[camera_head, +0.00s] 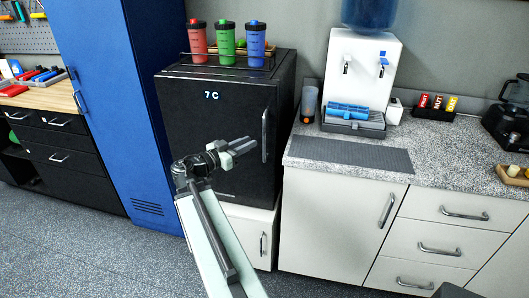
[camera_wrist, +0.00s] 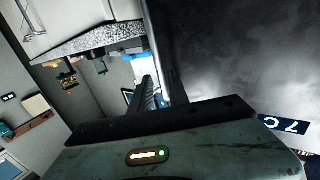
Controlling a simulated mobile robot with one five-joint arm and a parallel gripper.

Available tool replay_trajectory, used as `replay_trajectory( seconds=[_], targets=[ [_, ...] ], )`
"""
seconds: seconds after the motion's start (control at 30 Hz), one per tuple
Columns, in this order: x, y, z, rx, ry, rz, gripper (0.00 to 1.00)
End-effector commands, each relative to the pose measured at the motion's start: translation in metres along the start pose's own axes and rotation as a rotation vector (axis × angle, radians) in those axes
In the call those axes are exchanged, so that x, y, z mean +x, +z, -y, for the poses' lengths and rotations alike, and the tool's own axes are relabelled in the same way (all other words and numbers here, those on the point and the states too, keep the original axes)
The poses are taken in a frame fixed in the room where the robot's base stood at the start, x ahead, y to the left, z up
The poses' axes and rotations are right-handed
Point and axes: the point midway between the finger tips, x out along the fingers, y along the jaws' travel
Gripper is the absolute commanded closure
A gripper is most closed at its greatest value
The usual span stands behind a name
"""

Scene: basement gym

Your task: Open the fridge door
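The fridge (camera_head: 222,135) is a small black cabinet with a lit "7 C" display; its door is shut. Its upright grey handle (camera_head: 265,135) is on the right side of the door. My gripper (camera_head: 253,146) is in front of the door, just left of the handle, its fingers pointing right towards it. I see no clear grip on the handle, and the finger gap is too small to judge. In the wrist view the dark door (camera_wrist: 225,60) fills the right side, with the tilted display (camera_wrist: 283,124) at the lower right.
Three bottles in a rack (camera_head: 228,55) stand on the fridge. A blue locker (camera_head: 115,90) is on the left. A counter (camera_head: 440,165) with a water dispenser (camera_head: 362,75) is on the right. A white cabinet (camera_head: 250,232) is under the fridge. Open floor lies at the lower left.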

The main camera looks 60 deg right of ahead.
Motion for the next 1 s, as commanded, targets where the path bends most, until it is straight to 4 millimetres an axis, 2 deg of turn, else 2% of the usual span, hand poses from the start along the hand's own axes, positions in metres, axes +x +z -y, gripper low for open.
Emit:
replay_trajectory(
  seconds=[0.23, 0.5, 0.6, 0.93, 0.97, 1.0],
  targets=[
    [0.012, -0.005, -0.001, 0.013, 0.005, -0.018, 0.79],
    [0.061, -0.005, -0.001, 0.012, 0.005, -0.016, 0.79],
    [0.074, -0.005, -0.001, 0.011, 0.004, -0.015, 0.79],
    [0.081, -0.005, -0.002, 0.011, 0.003, -0.015, 0.79],
    [0.081, -0.005, -0.002, 0.011, 0.003, -0.015, 0.82],
    [0.081, -0.005, -0.002, 0.011, 0.003, -0.015, 0.93]
  ],
)
